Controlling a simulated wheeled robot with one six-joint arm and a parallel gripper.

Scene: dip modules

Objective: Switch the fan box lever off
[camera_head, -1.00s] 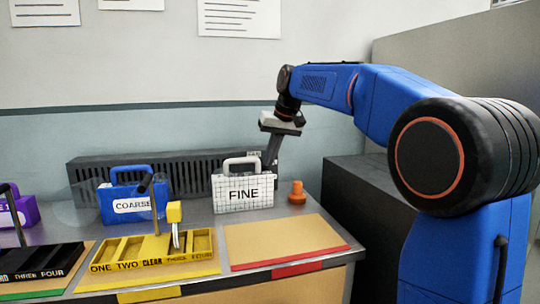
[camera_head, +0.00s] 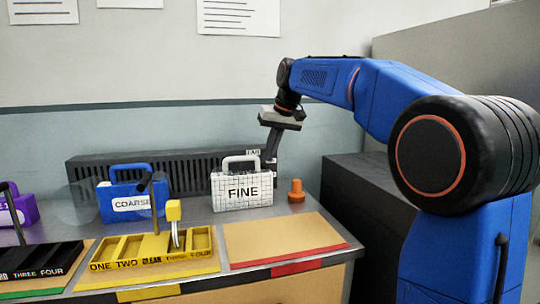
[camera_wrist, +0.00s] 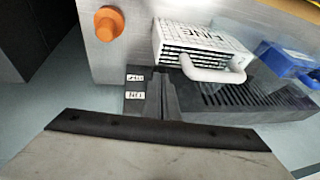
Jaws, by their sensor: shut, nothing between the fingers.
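The fan box (camera_head: 185,172) is a long dark slatted unit at the back of the bench against the wall; its slats also show in the wrist view (camera_wrist: 235,97). Small white labels (camera_wrist: 134,77) sit at its end near my gripper. My gripper (camera_head: 270,160) is shut and empty, pointing down at the right end of the fan box, behind the white FINE case. In the wrist view its fingers (camera_wrist: 163,84) are over that end, beside the labels. I cannot make out the lever; the fingers may hide it.
The white FINE case (camera_head: 242,190) stands close in front of my gripper. An orange knob-like piece (camera_head: 296,191) is to its right. A blue COARSE case (camera_head: 125,203) and a yellow slotted tray (camera_head: 200,240) are to the left. A tan board (camera_head: 280,238) is bare.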

